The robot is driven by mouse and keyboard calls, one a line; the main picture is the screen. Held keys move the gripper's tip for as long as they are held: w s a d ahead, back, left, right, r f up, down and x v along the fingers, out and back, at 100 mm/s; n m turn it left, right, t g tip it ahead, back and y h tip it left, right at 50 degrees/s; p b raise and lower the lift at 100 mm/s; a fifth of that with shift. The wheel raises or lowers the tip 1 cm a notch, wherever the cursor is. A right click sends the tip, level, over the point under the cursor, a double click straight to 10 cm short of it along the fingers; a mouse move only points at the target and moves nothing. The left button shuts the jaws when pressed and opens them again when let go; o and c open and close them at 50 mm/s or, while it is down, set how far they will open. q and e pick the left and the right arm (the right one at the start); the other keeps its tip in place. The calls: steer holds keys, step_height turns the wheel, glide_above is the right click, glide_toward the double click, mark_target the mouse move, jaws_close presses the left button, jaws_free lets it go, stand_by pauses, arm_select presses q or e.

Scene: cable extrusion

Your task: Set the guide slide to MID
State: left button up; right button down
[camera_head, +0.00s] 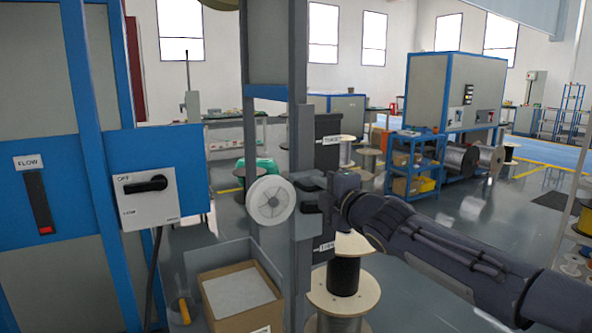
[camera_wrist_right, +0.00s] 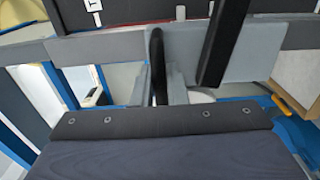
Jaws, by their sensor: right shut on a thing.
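The guide slide is a grey block (camera_head: 301,226) on a vertical grey post, with a white round roller (camera_head: 270,200) on its left side. My right gripper (camera_head: 318,191) reaches in from the right and is shut on the slide at about the middle of the post. In the right wrist view the two dark fingers (camera_wrist_right: 188,66) stand against a grey part of the slide. A dark scale plate (camera_head: 327,128) behind the post carries a white label near its top and another lower down. Any label between them is hidden by the gripper. My left gripper is not in view.
A blue cabinet with a black rotary switch (camera_head: 150,185) and a flow gauge (camera_head: 38,202) stands at left. An open box (camera_head: 240,291) sits below the roller. Cable spools (camera_head: 343,285) stand under my right arm. The floor further right is fairly clear.

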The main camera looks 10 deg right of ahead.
steer(key=shift+f+b, duration=1.8)
steer(key=shift+f, duration=0.35)
steer(key=c, duration=1.3)
jaws_free()
steer(key=shift+r, duration=0.15)
steer(key=shift+s, duration=0.1)
steer(key=p+v, duration=0.2)
steer(key=v, duration=0.6)
